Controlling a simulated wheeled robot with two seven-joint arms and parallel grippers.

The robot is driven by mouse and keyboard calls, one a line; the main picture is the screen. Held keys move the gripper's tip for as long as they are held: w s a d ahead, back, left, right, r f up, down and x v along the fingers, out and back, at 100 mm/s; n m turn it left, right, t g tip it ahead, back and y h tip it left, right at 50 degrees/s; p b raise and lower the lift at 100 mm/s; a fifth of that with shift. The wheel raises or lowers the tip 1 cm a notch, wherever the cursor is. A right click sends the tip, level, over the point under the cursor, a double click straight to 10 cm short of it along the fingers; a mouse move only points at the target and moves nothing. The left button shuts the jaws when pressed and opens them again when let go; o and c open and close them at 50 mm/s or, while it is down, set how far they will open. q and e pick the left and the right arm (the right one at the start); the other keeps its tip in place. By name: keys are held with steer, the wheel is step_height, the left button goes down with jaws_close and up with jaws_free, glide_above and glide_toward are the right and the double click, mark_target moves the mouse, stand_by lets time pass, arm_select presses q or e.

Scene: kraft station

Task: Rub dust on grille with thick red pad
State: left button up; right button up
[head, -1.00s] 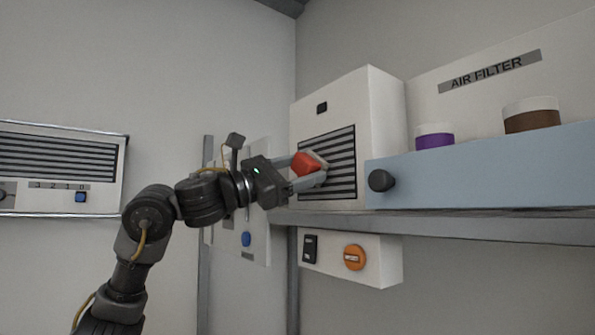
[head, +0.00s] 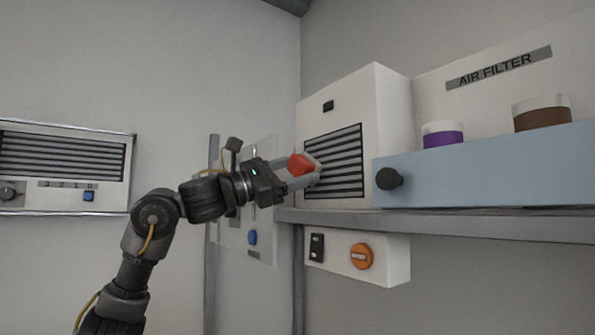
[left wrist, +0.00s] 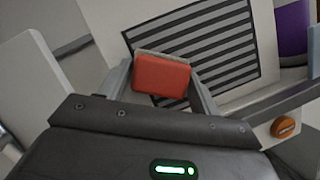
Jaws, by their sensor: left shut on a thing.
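The thick red pad (head: 301,164) is held between the fingers of my left gripper (head: 304,172), which is shut on it. In the left wrist view the red pad (left wrist: 161,76) shows a pale grey far face turned to the grille (left wrist: 200,45). In the head view the grille (head: 336,163) is a dark slatted panel on the front of a white box. The pad is at the grille's left edge; I cannot tell whether it touches. No dust can be made out on the slats. My right gripper is not in view.
The white box (head: 388,130) stands on a grey shelf (head: 470,225). To its right is a blue ledge (head: 500,165) with a black knob (head: 390,179) and purple and brown jars. Below hangs a box with an orange button (head: 361,256). Another slatted unit (head: 62,170) is at left.

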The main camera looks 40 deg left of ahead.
arm_select(q)
steer(key=shift+s, duration=0.1)
steer(key=shift+s+a, duration=0.25)
steer(key=shift+s, duration=0.65)
steer(key=shift+s+a, duration=0.3)
steer(key=shift+s, duration=0.65)
steer(key=shift+s+a, duration=0.25)
steer(key=shift+s, duration=0.65)
steer(key=s, duration=0.1)
steer(key=s+a, duration=0.1)
steer(key=s, duration=0.1)
steer(key=shift+w+d, duration=0.1)
steer(key=shift+w, duration=0.05)
